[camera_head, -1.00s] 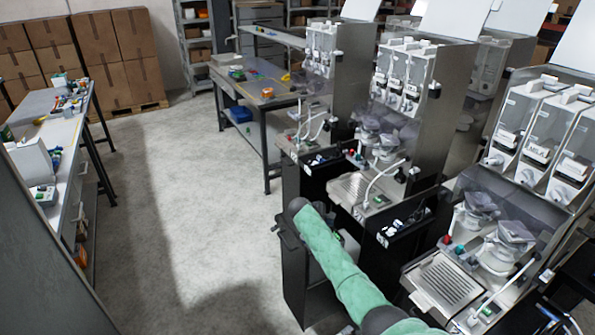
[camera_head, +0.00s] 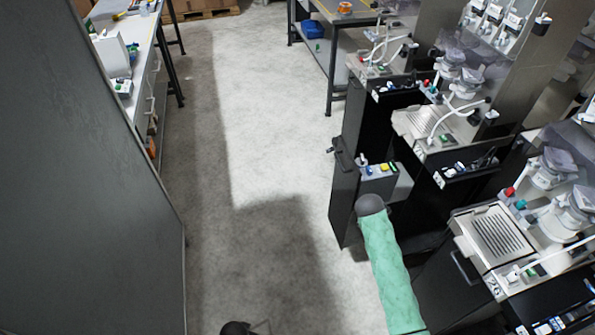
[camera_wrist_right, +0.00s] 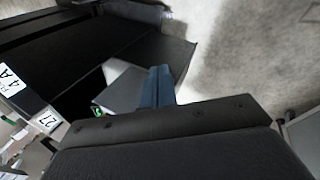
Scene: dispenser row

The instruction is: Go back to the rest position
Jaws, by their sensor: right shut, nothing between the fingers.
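My right arm, in a green sleeve (camera_head: 388,270) with a dark grey end (camera_head: 370,205), reaches up from the lower edge of the head view beside the dispenser row. Its gripper cannot be made out clearly there. In the right wrist view my right gripper (camera_wrist_right: 157,84) shows as blue fingers close together, with nothing held between them. The fingers show in front of a grey box and a dark panel; whether they touch either is unclear. My left gripper is not seen.
A black cabinet (camera_head: 347,195) and a grey box with coloured items on top (camera_head: 380,172) stand by the arm's end. Dispenser machines with a slatted tray (camera_head: 497,238) line the right. A tall grey panel (camera_head: 90,190) fills the left. Concrete floor (camera_head: 260,130) between is clear.

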